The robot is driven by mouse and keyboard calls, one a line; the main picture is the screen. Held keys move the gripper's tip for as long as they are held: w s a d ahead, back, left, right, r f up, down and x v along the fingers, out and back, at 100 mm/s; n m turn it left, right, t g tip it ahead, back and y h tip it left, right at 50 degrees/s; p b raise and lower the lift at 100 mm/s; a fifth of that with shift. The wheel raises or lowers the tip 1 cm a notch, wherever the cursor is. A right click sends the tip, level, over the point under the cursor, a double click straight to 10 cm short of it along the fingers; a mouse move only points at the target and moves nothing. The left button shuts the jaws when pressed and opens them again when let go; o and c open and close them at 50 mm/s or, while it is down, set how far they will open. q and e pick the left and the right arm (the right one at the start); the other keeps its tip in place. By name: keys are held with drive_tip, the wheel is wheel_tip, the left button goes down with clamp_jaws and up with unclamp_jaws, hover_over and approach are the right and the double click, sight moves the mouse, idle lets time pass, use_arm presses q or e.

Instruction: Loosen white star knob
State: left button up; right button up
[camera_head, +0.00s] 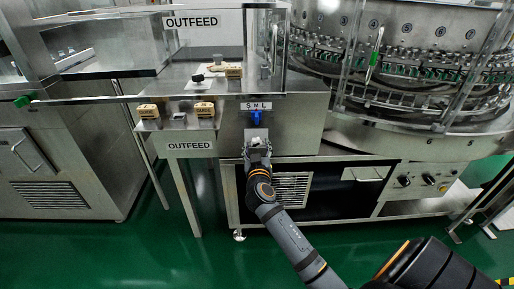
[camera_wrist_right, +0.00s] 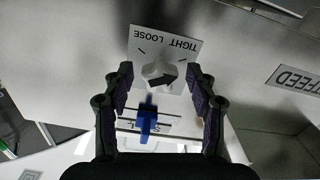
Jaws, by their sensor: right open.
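The white star knob (camera_wrist_right: 160,73) sits on a white plate (camera_wrist_right: 181,32) marked TIGHT and LOOSE, which appears upside down in the right wrist view. My right gripper (camera_wrist_right: 159,79) is open, with one finger on each side of the knob and a visible gap to both. I cannot tell how far the fingertips are from the panel. My left gripper is not in view.
The blue knob is beside the S M L label (camera_head: 256,106). An outfeed shelf (camera_head: 188,124) with wooden GUIDE blocks (camera_head: 148,111) lies to the left. The round machine (camera_head: 415,75) with a clear guard stands right. Green floor (camera_head: 150,240) is open in front.

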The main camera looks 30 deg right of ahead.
drive_tip(key=shift+c, duration=0.4)
drive_tip(key=c, duration=1.1)
drive_tip(key=shift+o, duration=0.2)
